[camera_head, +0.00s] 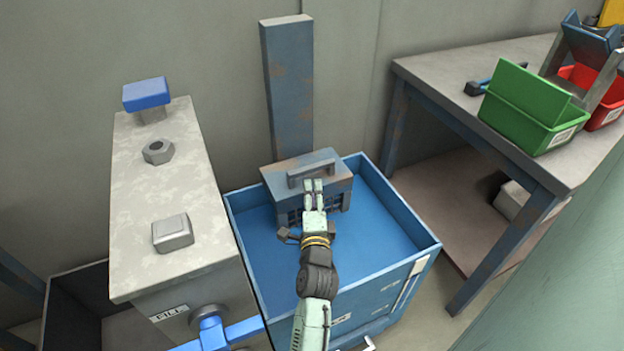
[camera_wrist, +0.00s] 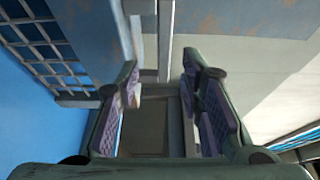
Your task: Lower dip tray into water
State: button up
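The dip tray (camera_head: 338,180) is a worn grey box with slatted sides and a bar handle (camera_head: 297,178) on top. It sits at the back of the blue tank (camera_head: 408,268), in front of an upright post, above a flat blue surface that looks like the water (camera_head: 378,228). My gripper (camera_head: 313,187) is at the near side of the handle. In the wrist view its two purple-padded fingers (camera_wrist: 165,105) stand apart, with the grey handle bar (camera_wrist: 165,45) in line with the gap. The tray's mesh side (camera_wrist: 38,45) shows at the left there. Contact cannot be told.
A tall blue-grey post (camera_head: 288,85) rises behind the tray. A grey cabinet (camera_head: 135,215) with a blue knob, a nut and a block stands left of the tank. A bench (camera_head: 430,75) with green (camera_head: 525,115) and red bins stands to the right.

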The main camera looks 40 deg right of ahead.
jog(key=v, duration=0.2)
jog(key=shift+s+a, duration=0.2)
jog(key=shift+s, duration=0.15)
dwell(0.9)
